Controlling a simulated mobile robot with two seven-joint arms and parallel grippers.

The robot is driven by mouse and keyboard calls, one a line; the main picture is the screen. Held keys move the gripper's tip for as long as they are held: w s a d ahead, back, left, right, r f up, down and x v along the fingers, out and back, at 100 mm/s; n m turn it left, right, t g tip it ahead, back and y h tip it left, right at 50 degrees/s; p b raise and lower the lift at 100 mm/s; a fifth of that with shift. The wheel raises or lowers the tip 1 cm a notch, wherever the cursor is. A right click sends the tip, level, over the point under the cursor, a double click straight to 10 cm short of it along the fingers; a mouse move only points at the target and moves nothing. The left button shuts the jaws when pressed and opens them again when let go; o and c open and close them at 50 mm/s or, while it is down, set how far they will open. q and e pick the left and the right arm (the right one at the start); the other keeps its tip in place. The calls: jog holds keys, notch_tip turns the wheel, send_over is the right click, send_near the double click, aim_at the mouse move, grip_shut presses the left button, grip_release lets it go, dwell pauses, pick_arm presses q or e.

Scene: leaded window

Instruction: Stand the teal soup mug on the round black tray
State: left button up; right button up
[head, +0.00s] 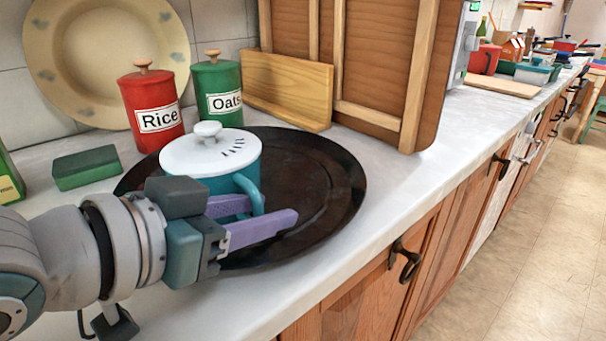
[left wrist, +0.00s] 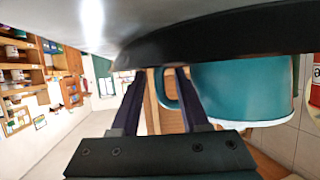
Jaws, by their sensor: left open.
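The teal soup mug (head: 217,172) with a white lid stands upright on the round black tray (head: 325,185), toward its left side. Its side also shows at the right in the left wrist view (left wrist: 240,90), against the dark tray edge (left wrist: 215,35). My left gripper (head: 272,210) is open, low over the tray in front of the mug. Its purple fingers lie on either side of the mug's handle (head: 257,194), which shows between them in the left wrist view (left wrist: 163,90). I cannot tell if either finger touches the handle. My right gripper is out of view.
A red Rice canister (head: 152,108), a green Oats canister (head: 218,95) and a green block (head: 86,168) stand behind the tray. A wooden board (head: 285,90) leans at the back. The counter's front edge runs close before the tray; bare counter (head: 440,150) lies to the right.

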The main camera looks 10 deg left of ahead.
pick_arm(q)
jog(key=shift+r, duration=0.1)
jog(key=shift+s+a+r, duration=0.1)
jog(key=shift+s+r, duration=0.05)
jog(key=p+v, duration=0.2)
jog(key=v, duration=0.9)
jog(key=shift+s+a+r, duration=0.1)
jog(key=shift+s+r, duration=0.05)
jog(key=shift+s, duration=0.1)
